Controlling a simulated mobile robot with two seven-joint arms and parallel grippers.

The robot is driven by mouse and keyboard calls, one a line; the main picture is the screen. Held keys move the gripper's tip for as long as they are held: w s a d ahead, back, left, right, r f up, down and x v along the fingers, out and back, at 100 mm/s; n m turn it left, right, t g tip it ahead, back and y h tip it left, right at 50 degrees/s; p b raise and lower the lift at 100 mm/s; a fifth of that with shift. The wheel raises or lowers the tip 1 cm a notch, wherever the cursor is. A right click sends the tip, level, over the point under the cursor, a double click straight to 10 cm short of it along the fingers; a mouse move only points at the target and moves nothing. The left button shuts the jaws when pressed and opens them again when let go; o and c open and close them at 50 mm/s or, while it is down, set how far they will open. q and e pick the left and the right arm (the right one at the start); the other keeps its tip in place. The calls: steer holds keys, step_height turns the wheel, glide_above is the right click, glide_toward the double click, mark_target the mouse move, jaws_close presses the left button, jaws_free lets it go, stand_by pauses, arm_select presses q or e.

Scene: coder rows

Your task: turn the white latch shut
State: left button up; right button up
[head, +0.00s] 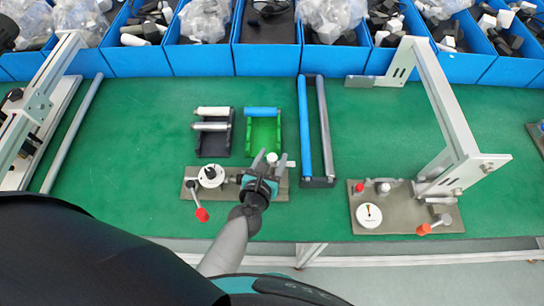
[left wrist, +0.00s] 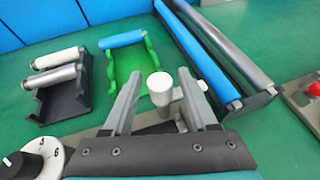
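The white latch (head: 272,157) is a white-capped post with a short arm pointing right, at the right end of a grey-brown base plate (head: 235,186). In the left wrist view the white cap (left wrist: 160,84) stands between my finger tips, with its side arm partly hidden behind the right finger. My left gripper (head: 270,161) is open over the plate, its fingers (left wrist: 160,103) on either side of the latch; I cannot tell whether they touch it. My right gripper is not in view.
The same plate carries a white dial (head: 210,174) and a red-tipped lever (head: 201,214). Black (head: 212,147) and green (head: 262,140) trays with rollers lie behind. A long roller rack (head: 317,183) is close on the right, then a fixture with a tall bracket (head: 440,105). Blue bins (head: 270,60) line the back.

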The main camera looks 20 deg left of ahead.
arm_select(q)
jaws_close()
steer(key=shift+m, duration=0.3)
stand_by(0.3)
steer(key=m+g+h+b, duration=0.1)
steer(key=m+h, duration=0.3)
steer(key=h, duration=0.1)
steer(key=shift+a+f+b, duration=0.1)
steer(key=shift+b, duration=0.3)
steer(key=m+g+h+b, duration=0.2)
steer(key=m+g+h, duration=0.1)
steer(key=m+h, duration=0.1)
steer(key=shift+m+h, duration=0.4)
steer(key=m+g+h+b, duration=0.3)
steer(key=m+g+b, duration=0.1)
steer(key=m+g, duration=0.1)
steer(key=shift+w, duration=0.1)
steer(key=shift+m+g+h+b, duration=0.4)
steer(key=shift+m+g+b, duration=0.8)
steer(key=shift+m+g, duration=0.8)
steer(key=shift+g, duration=0.4)
